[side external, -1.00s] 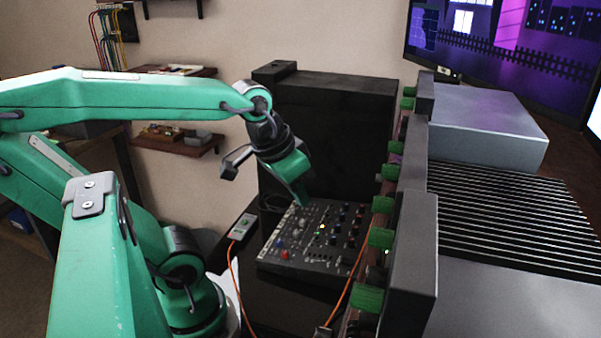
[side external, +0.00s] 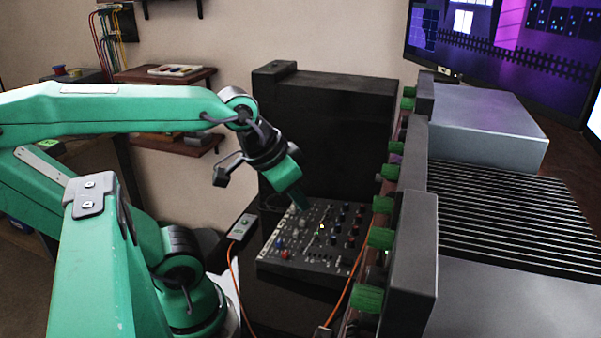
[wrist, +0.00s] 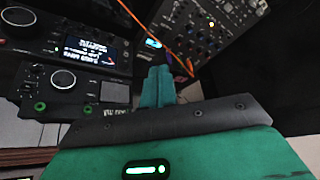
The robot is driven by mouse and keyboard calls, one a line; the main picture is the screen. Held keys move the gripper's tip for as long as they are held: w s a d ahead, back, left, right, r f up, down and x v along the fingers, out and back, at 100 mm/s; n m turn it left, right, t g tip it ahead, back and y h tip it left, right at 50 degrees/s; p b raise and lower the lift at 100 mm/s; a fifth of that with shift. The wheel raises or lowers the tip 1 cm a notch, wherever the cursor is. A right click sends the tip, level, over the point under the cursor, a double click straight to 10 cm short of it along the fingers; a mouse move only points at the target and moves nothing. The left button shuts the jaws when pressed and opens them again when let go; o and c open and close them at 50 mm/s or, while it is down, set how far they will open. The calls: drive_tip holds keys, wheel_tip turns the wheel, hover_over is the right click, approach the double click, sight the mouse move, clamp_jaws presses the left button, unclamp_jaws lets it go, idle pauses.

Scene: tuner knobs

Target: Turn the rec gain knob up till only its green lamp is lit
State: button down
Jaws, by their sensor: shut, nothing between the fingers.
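The dark mixer panel (side external: 312,258) lies flat on the desk, with several small knobs in rows. Its lettering is too small to read, so I cannot tell which knob is rec gain. A small yellowish lamp (side external: 321,227) is lit on the panel and shows yellow in the wrist view (wrist: 211,24). My gripper (side external: 303,205) points down over the panel's far left part; I cannot tell whether it touches a knob. In the wrist view its teal fingers (wrist: 158,86) are together with nothing between them.
An orange cable (side external: 232,275) runs beside the panel to a small grey box (side external: 241,227). A tall black cabinet (side external: 330,130) stands behind. The wrist view shows a device with a lit screen (wrist: 88,46).

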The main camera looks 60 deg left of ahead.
drive_tip(key=c, duration=1.7)
unclamp_jaws()
drive_tip(key=shift+w, duration=0.1)
drive_tip(key=n+g, duration=0.6)
drive_tip(key=n, duration=0.2)
hover_over(359, 216)
drive_tip(key=shift+f, duration=5.5)
drive_tip(key=shift+f, duration=0.15)
drive_tip(key=shift+f, duration=3.8)
